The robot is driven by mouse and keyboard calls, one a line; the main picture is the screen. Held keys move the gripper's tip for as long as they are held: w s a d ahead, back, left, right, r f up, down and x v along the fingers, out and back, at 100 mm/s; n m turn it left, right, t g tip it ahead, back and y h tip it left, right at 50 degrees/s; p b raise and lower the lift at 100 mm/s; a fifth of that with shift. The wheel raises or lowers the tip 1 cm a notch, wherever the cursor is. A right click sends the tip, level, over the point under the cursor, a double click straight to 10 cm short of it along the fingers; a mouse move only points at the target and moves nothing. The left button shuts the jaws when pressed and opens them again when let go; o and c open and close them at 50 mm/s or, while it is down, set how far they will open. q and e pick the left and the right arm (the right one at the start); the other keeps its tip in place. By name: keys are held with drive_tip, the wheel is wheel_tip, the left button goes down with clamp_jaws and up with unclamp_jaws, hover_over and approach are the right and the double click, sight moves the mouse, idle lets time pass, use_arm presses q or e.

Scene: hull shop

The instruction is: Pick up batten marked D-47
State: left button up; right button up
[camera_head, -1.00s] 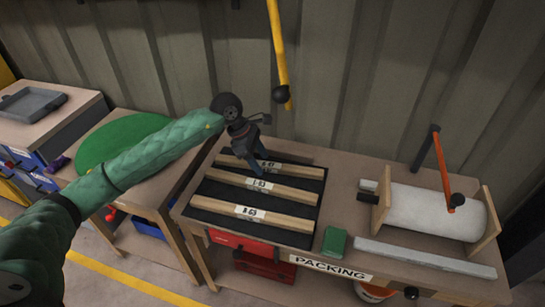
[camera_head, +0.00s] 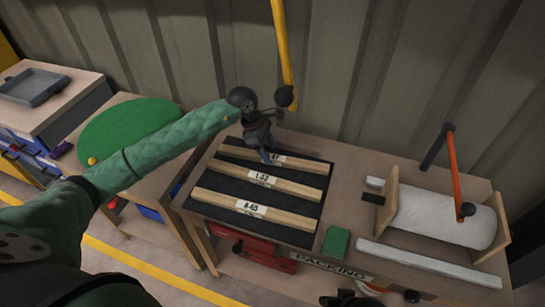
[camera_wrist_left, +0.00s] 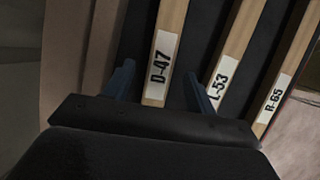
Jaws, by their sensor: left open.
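Batten D-47 (camera_head: 310,166) is the rearmost of three pale wooden battens on a black mat (camera_head: 228,168) on the bench.
Batten L-53 (camera_head: 300,190) and batten R-65 (camera_head: 290,217) lie parallel in front. A green block (camera_head: 337,242) and a white roll (camera_head: 440,217) in a wooden stand are to the right. A yellow bar (camera_head: 283,50) hangs above, close behind my left wrist.

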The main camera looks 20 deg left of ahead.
use_arm(q)
drive_tip(key=shift+x, duration=1.15)
drive_tip(key=c, duration=1.2)
drive_tip(key=shift+o, duration=0.2)
